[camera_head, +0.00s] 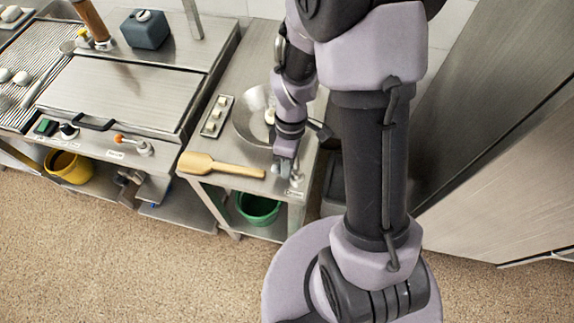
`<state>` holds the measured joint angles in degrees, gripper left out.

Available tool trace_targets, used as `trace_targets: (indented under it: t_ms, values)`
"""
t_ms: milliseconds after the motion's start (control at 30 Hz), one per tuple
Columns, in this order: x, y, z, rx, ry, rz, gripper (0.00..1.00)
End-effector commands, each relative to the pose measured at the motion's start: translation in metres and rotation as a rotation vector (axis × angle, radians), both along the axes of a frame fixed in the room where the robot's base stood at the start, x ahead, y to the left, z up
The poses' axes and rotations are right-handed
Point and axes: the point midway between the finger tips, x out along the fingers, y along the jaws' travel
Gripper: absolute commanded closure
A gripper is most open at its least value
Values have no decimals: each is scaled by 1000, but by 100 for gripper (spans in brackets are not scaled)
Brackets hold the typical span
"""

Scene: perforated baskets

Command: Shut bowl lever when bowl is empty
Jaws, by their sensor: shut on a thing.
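A round steel bowl (244,122) is set in the top of the steel side table, partly hidden behind my arm. A small white item shows in the bowl beside my arm; I cannot tell what it is. My gripper (284,172) points down at the table's front edge, just right of the wooden paddle's handle. It is shut on a small lever (296,179) at the front edge, near a small label. The lever is mostly hidden by the fingers, so its exact position cannot be told.
A wooden paddle (222,166) lies along the table's front edge. A switch panel (216,116) is left of the bowl. A green bucket (258,208) stands below, a yellow bucket (68,166) under the griddle (125,95). A steel cabinet (490,150) rises at right. The floor in front is clear.

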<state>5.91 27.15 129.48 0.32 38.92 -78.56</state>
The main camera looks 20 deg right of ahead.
Motion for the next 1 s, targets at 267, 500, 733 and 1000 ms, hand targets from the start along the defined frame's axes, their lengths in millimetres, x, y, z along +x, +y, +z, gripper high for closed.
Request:
trace_targets:
  t_ms: [267,500,733,1000]
  values:
    - [1,0,0,1,-2,-8,100]
    - [1,0,0,0,-1,-7,69]
    - [0,0,0,0,-1,-7,67]
    - [5,-3,26,0,-4,-8,67]
